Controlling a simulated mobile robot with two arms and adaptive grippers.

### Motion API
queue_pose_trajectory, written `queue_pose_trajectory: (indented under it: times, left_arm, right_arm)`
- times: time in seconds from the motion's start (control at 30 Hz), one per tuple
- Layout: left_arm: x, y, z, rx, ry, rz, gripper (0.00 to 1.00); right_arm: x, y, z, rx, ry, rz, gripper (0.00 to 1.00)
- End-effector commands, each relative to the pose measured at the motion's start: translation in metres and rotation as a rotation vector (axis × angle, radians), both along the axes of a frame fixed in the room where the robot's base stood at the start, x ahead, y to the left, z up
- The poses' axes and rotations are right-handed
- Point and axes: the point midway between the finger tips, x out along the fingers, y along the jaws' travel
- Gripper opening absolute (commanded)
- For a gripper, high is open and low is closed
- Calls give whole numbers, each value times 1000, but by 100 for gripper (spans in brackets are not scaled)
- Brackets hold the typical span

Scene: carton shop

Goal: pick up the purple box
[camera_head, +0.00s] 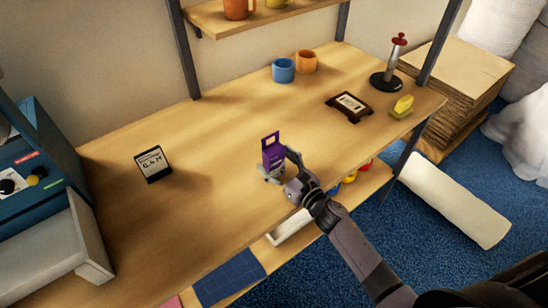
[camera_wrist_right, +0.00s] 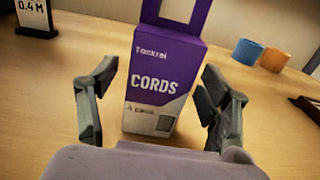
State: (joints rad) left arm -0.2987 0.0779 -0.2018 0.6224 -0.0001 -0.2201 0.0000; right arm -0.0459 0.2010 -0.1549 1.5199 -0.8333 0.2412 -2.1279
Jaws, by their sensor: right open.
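The purple box (camera_head: 272,153) stands upright on the wooden table, near its front edge in the head view. It has a hanging tab on top, and in the right wrist view the box (camera_wrist_right: 162,78) shows a purple and grey front with the word CORDS. My right gripper (camera_head: 281,172) is at the box, low over the table. In the right wrist view the right gripper (camera_wrist_right: 160,112) is open, with one finger on each side of the box and gaps showing between fingers and box. My left gripper is not in view.
A small black sign (camera_head: 153,164) stands to the left. Blue (camera_head: 283,70) and orange (camera_head: 306,62) cups stand at the back. A dark-framed plaque (camera_head: 349,106), a yellow item (camera_head: 402,107) and a red-topped stand (camera_head: 390,70) are at the right. The table around the box is clear.

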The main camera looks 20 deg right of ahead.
Motion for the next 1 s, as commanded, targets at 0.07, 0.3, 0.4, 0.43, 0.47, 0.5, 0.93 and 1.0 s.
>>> queue_pose_trajectory:
  times: [0.07,0.3,0.4,0.43,0.47,0.5,0.93,1.0]
  left_arm:
    - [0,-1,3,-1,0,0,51]
    - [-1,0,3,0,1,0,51]
    - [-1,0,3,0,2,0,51]
    - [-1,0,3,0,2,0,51]
    - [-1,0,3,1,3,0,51]
    - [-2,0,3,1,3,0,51]
    - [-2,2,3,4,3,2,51]
    - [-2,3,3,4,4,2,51]
  right_arm:
    - [8,3,1,1,0,0,72]
    - [12,5,-1,-1,1,1,72]
    - [11,4,-1,-1,1,1,69]
    - [11,4,-1,-1,1,1,67]
    - [11,4,-1,-1,1,1,65]
    - [11,4,-1,-1,1,1,62]
    - [11,4,-1,-1,1,1,34]
    - [11,4,-1,-1,1,1,29]
